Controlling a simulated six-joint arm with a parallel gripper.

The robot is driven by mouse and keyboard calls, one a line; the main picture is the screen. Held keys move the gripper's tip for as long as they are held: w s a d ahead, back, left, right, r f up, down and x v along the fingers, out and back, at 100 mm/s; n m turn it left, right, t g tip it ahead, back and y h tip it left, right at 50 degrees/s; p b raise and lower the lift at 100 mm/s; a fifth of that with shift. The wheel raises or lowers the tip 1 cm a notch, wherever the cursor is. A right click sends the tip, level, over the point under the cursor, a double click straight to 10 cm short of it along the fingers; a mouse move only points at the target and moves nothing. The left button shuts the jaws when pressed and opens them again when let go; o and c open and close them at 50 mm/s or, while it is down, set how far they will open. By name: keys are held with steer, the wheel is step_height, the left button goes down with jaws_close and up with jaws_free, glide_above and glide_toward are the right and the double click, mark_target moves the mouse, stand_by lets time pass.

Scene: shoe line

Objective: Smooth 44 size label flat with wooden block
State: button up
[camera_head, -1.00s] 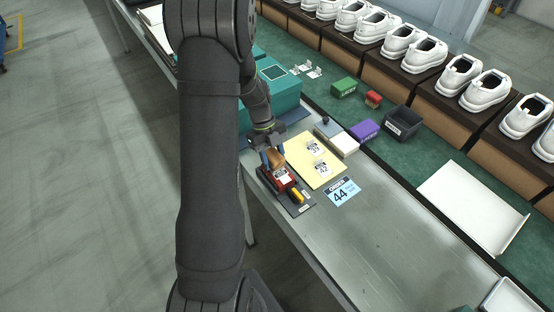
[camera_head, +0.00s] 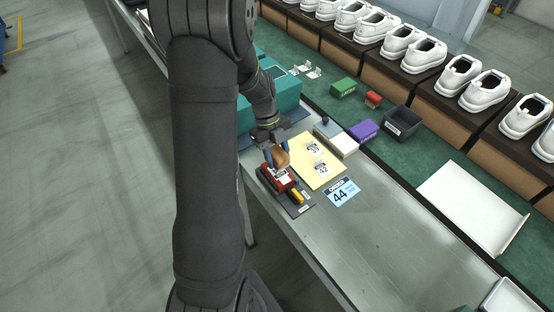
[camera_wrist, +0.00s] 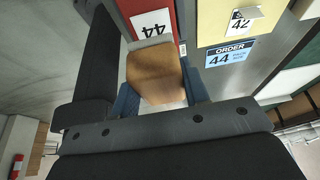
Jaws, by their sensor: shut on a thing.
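My gripper (camera_head: 274,157) is shut on a brown wooden block (camera_wrist: 155,73), which sits between its blue fingertips in the wrist view. I cannot tell whether the block touches the label. The red box sits on a dark tray (camera_head: 296,209) with a yellow item (camera_head: 296,196) beside it.
A blue order card reading 44 (camera_head: 342,192) lies on the table right of the tray. A yellow sheet (camera_head: 325,178) bears labels 39 and 42. A purple box (camera_head: 363,131) and dark bin (camera_head: 402,122) stand behind.

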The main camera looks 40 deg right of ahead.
steer(key=shift+r, duration=1.95)
steer(key=s+a+f+n, duration=0.2)
steer(key=s+a+f, duration=0.1)
steer(key=a+f, duration=1)
steer(key=w+a+r+n+t, duration=0.2)
steer(key=w+a+n, duration=0.4)
steer(key=w+n, duration=0.3)
steer(key=w+a+r+n+t, duration=0.3)
steer(key=w+a+n, duration=0.4)
steer(key=w+n, duration=0.3)
steer(key=w+a+r+n+t, duration=0.2)
steer(key=w+a+n+t, duration=0.2)
steer(key=n, duration=1.1)
steer(key=shift+w+a+r, duration=0.4)
steer(key=shift+w+a, duration=1.25)
steer(key=shift+w, duration=1.15)
